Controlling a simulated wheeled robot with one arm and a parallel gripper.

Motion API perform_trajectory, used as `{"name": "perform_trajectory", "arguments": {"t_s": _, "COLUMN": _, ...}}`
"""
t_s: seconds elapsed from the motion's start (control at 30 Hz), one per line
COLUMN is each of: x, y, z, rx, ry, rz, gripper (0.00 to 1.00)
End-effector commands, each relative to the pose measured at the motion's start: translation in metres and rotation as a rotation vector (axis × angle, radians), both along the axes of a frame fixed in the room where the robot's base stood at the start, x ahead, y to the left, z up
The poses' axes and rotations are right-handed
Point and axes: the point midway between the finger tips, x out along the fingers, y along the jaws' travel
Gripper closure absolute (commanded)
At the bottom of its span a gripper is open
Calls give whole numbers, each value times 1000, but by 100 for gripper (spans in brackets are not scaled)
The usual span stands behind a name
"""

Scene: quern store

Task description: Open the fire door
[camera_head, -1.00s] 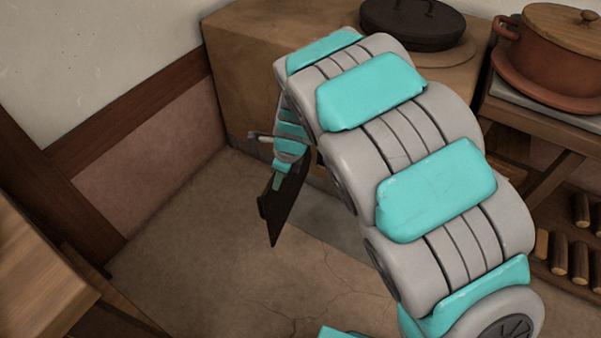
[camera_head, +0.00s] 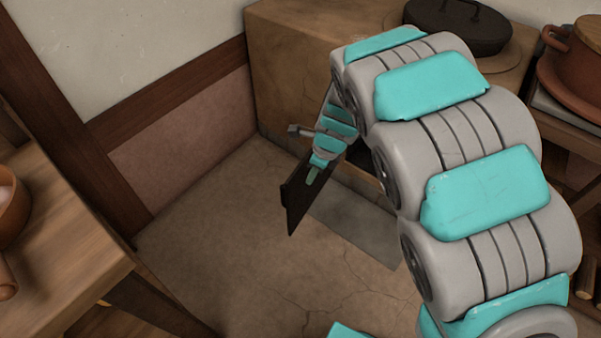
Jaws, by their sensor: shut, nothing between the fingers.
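The fire door (camera_head: 296,205) is a thin dark panel at the front of the clay stove (camera_head: 310,75). It stands swung outward from the stove, over the floor. Part of the dark fire opening (camera_head: 354,158) shows behind my arm; the rest is hidden. My gripper (camera_head: 313,176), with teal fingertips, is shut and empty at the upper part of the door, on its stove-facing side. I cannot tell whether it touches the panel. My arm hides much of the stove front.
A dark lidded pot (camera_head: 458,25) stands on the stove. A terracotta pot (camera_head: 580,55) stands on a bench at right. A wooden table (camera_head: 70,255) is at lower left. A grey slab (camera_head: 355,230) lies before the stove. The floor (camera_head: 215,225) left of the door is clear.

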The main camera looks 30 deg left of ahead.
Motion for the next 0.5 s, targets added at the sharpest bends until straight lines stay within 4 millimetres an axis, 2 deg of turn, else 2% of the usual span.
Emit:
{"name": "perform_trajectory", "arguments": {"t_s": 0.03, "x": 2, "y": -15, "z": 0, "rx": 0, "ry": 3, "rz": -7, "gripper": 100}}
{"name": "perform_trajectory", "arguments": {"t_s": 0.3, "x": 3, "y": -26, "z": 57, "rx": 1, "ry": -5, "rz": 0, "gripper": 100}}
{"name": "perform_trajectory", "arguments": {"t_s": 0.5, "x": 2, "y": -34, "z": 85, "rx": 0, "ry": 1, "rz": 0, "gripper": 100}}
